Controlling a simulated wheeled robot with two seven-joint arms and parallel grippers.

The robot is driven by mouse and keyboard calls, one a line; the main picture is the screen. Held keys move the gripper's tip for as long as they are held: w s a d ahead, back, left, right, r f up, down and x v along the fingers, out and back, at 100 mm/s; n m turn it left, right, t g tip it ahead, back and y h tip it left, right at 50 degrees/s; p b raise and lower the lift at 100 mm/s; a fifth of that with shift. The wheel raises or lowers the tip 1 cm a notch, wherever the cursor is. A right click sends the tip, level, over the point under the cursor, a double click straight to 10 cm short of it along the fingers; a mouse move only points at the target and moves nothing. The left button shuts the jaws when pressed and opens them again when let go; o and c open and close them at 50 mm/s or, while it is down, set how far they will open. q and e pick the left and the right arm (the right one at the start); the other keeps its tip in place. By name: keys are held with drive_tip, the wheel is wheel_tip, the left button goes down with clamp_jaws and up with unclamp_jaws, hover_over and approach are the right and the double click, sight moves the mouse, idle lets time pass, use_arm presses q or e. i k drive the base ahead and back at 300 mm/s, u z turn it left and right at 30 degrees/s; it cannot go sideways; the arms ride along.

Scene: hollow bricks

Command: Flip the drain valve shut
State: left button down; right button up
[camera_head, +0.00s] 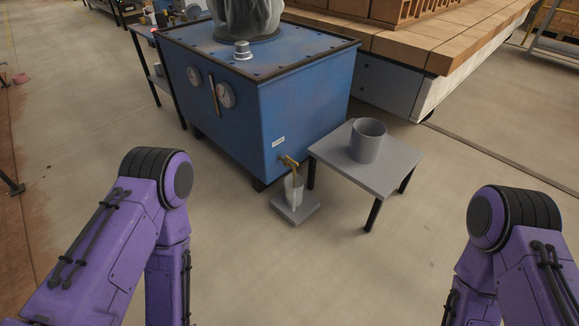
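The drain valve (289,161) is a small brass-coloured fitting low on the front right face of the blue tank (300,115), near its bottom corner. A spout or stream runs down from it into a pale container (293,188), which stands on a low grey block (296,209) on the floor. The valve is too small to tell how its handle is turned. My two purple arms show at the lower left and lower right, well apart from the tank. Neither gripper is in view.
A grey side table (385,178) with a grey mug-shaped pot (367,141) stands right of the valve. Behind it is a platform stacked with bricks (440,50). A dark table (147,60) stands left of the tank. The floor in front is clear.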

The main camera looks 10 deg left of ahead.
sight(287, 158)
drive_tip(key=z, duration=0.25)
drive_tip(key=i, duration=1.65)
drive_tip(key=u, duration=0.3)
